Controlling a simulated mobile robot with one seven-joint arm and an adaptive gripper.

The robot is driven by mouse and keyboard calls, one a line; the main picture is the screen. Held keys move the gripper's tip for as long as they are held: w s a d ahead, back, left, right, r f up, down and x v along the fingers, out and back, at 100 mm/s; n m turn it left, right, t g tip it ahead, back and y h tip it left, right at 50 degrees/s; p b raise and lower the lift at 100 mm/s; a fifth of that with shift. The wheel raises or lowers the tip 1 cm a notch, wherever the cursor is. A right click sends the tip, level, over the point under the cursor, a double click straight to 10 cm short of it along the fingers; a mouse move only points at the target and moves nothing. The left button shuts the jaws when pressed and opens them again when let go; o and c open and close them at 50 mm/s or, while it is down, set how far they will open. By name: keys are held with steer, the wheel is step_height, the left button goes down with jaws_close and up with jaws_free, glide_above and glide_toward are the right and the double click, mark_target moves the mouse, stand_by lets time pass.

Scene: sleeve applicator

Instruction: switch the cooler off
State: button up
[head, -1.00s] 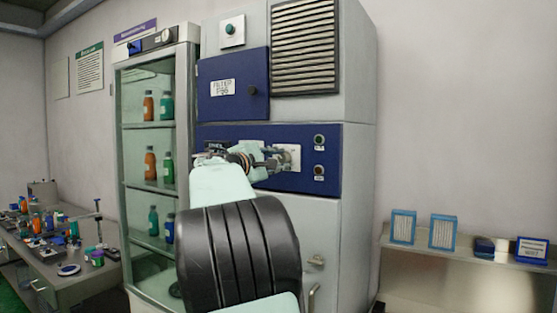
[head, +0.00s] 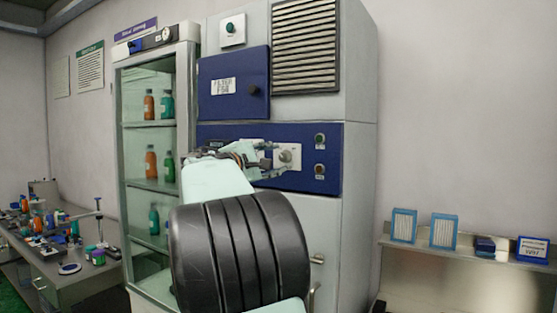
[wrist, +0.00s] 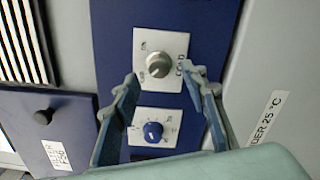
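The cooler is probably the tall grey cabinet (head: 356,80) with a dark blue control panel (head: 328,157). A grey round knob (wrist: 158,65) sits on a white plate with small lettering, one word looking like "COLD". It also shows in the head view (head: 286,156); its pointer direction is unclear. A blue knob (wrist: 153,131) on a white scale plate lies below it in the wrist view. My gripper (head: 271,157) is in front of the panel. In the wrist view my gripper (wrist: 161,75) is open, its fingers either side of the grey knob, apparently not touching it.
Two round buttons (head: 320,140) are at the panel's right. A blue door with a dark knob (head: 253,90) is above. A glass-front cabinet (head: 119,200) with bottles stands left. A cluttered bench (head: 70,290) is far left, a shelf (head: 420,246) right.

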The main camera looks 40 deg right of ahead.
steer(key=v, duration=0.9)
steer(key=shift+s+a, duration=0.1)
steer(key=shift+s, duration=0.05)
